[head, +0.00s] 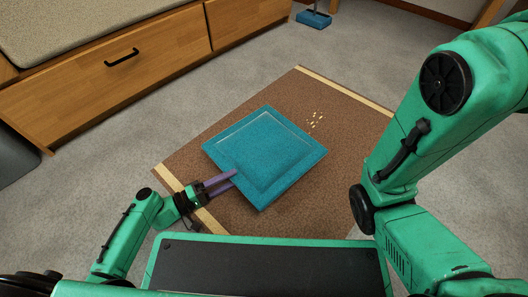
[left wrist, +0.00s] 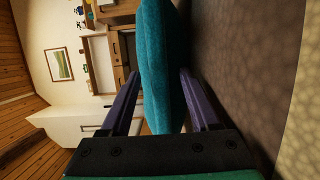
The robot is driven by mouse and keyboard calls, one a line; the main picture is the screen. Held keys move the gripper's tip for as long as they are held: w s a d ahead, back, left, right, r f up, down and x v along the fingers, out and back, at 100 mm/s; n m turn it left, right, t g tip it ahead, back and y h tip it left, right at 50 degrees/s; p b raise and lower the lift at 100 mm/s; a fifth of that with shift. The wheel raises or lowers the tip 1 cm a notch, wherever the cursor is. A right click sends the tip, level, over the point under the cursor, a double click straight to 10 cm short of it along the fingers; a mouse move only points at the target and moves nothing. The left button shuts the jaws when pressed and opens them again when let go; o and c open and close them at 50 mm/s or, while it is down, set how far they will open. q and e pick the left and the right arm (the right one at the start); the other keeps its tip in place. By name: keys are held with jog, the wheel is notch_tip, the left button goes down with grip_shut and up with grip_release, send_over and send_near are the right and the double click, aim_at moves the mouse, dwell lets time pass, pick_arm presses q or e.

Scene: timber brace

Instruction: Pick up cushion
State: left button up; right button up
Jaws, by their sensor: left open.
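A teal square cushion (head: 265,155) lies flat on the brown rug in the head view. My left gripper (head: 234,178) is at the cushion's near left edge, with its purple fingers pointing toward it. In the left wrist view the cushion (left wrist: 160,65) stands between the two open fingers of the left gripper (left wrist: 160,100), one finger on each side of its edge. The jaws are open around the edge, and I cannot tell whether either finger touches it. My right gripper is not in view; only the right arm shows at the right.
The brown rug (head: 345,115) has pale strips at its ends and small pale crumbs (head: 317,122) beyond the cushion. A wooden drawer bench (head: 120,75) stands at the upper left. A blue dustpan-like object (head: 314,18) sits at the top. Grey carpet around the rug is mostly clear.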

pick_arm(q)
grip_shut()
dwell(1.4)
